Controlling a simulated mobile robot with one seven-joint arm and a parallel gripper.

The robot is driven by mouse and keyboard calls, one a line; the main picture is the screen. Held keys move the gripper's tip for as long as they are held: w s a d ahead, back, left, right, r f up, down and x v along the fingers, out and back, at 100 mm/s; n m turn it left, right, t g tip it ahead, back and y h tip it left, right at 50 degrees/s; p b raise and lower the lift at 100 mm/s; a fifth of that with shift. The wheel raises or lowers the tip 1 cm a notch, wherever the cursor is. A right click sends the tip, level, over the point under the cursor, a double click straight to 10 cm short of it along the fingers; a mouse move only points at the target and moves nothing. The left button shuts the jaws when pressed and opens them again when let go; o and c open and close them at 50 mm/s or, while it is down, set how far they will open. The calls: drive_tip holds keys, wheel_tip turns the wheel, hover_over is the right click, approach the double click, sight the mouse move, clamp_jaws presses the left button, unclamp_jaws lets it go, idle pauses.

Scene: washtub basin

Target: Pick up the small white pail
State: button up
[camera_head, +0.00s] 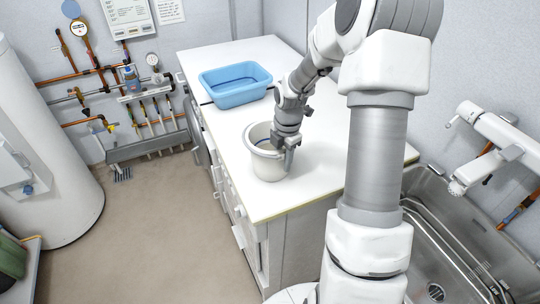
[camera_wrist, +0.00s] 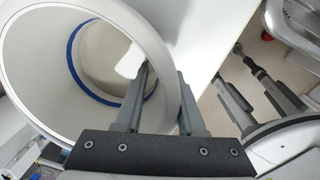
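The small white pail (camera_head: 268,164) stands upright on the white counter, near its front left edge. In the wrist view the pail (camera_wrist: 45,65) fills the left side, its round mouth facing the camera and a blue ring showing inside. My gripper (camera_head: 286,158) is at the pail's right rim, pointing down. In the wrist view my gripper (camera_wrist: 163,80) has one finger inside the mouth and one outside, with the wall between them. The fingers are apart, with a visible gap around the wall.
A blue washtub (camera_head: 236,86) sits farther back on the counter (camera_head: 340,130). A steel sink (camera_head: 440,240) with a white tap (camera_head: 490,140) is at the right. A white tank (camera_head: 40,150) and pipes stand at the left. Counter behind the pail is clear.

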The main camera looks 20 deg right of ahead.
clamp_jaws()
idle(1.4)
